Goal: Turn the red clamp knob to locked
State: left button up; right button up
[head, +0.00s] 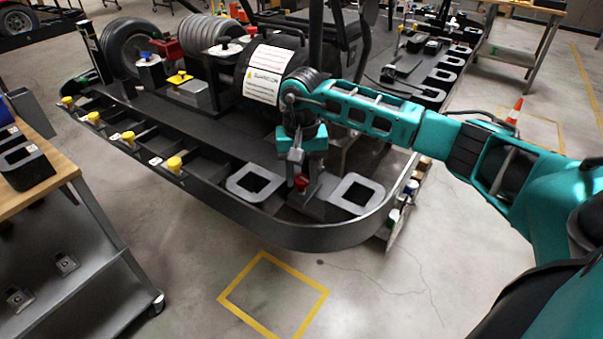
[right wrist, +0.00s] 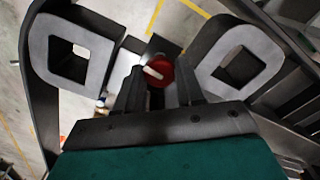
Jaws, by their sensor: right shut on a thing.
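The red clamp knob (head: 300,183) sits low on the near end of the black kart stand (head: 330,236), between two grey square-holed pads. In the right wrist view the round knob (right wrist: 159,72) carries a short white mark pointing to the left and slightly down toward its centre. My right gripper (head: 298,172) points down over the knob and is shut on it. In the right wrist view its dark fingers (right wrist: 160,92) stand at the knob's two sides. The contact itself is partly hidden. My left gripper is not in view.
The grey pads (head: 256,171) (head: 357,209) flank the knob closely. Several yellow knobs (head: 174,165) line the stand's left edge. A wooden-topped bench (head: 62,172) stands at left. Open floor with a yellow square (head: 315,308) lies in front.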

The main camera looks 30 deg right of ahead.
jog(key=m, duration=0.3)
jog(key=shift+b, duration=0.35)
jog(key=m, duration=1.3)
jog(key=shift+m, duration=0.5)
jog(key=o, duration=1)
jog(key=shift+o, duration=0.2)
